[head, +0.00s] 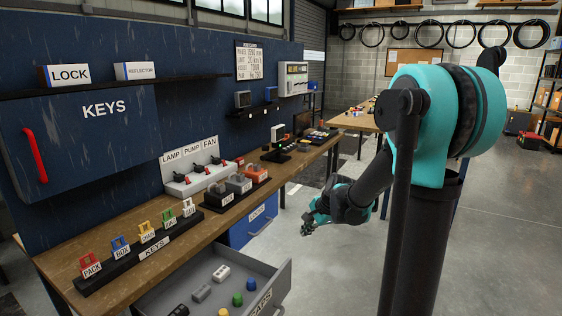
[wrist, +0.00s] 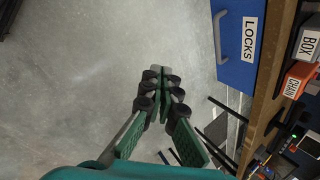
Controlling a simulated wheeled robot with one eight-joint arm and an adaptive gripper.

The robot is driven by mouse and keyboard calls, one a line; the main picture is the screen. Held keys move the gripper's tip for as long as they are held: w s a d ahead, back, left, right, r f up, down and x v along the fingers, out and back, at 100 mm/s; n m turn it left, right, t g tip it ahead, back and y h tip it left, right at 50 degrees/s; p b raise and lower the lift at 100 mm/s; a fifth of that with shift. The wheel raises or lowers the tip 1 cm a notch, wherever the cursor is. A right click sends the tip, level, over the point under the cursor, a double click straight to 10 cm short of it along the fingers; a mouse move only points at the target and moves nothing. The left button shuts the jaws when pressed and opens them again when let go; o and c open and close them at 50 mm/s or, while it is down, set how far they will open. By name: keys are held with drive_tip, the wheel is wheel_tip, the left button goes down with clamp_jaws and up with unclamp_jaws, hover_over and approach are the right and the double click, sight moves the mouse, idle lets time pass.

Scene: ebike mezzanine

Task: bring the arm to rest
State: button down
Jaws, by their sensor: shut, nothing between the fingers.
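My gripper (head: 309,226) is in front of the bench, over the open floor, in the head view. My teal and black arm bends down toward it from the right. In the wrist view my gripper (wrist: 161,74) has its green fingers together, with nothing between them and bare concrete floor behind. It touches neither the bench nor the drawers.
The wooden bench (head: 84,261) runs along the left, with a key rack (head: 110,272) and padlocks on it. A grey drawer (head: 278,290) stands open with small items inside. A blue LOCKS drawer (wrist: 238,85) is shut. Open floor (head: 505,240) lies at the right.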

drive_tip(key=s+d+f+n+h, duration=0.1)
drive_tip(key=s+d+n, duration=0.2)
drive_tip(key=s, duration=0.5)
drive_tip(key=s+d+f+n+h, duration=0.1)
drive_tip(key=s+d+f+n, duration=0.1)
drive_tip(key=s+n, duration=0.3)
drive_tip(key=s+d+f+n+h, duration=0.2)
drive_tip(key=s+d+n, duration=0.2)
drive_tip(key=s, duration=0.7)
drive_tip(key=shift+d+n, duration=0.3)
drive_tip(key=shift+d, duration=0.3)
drive_tip(key=shift+f, duration=0.1)
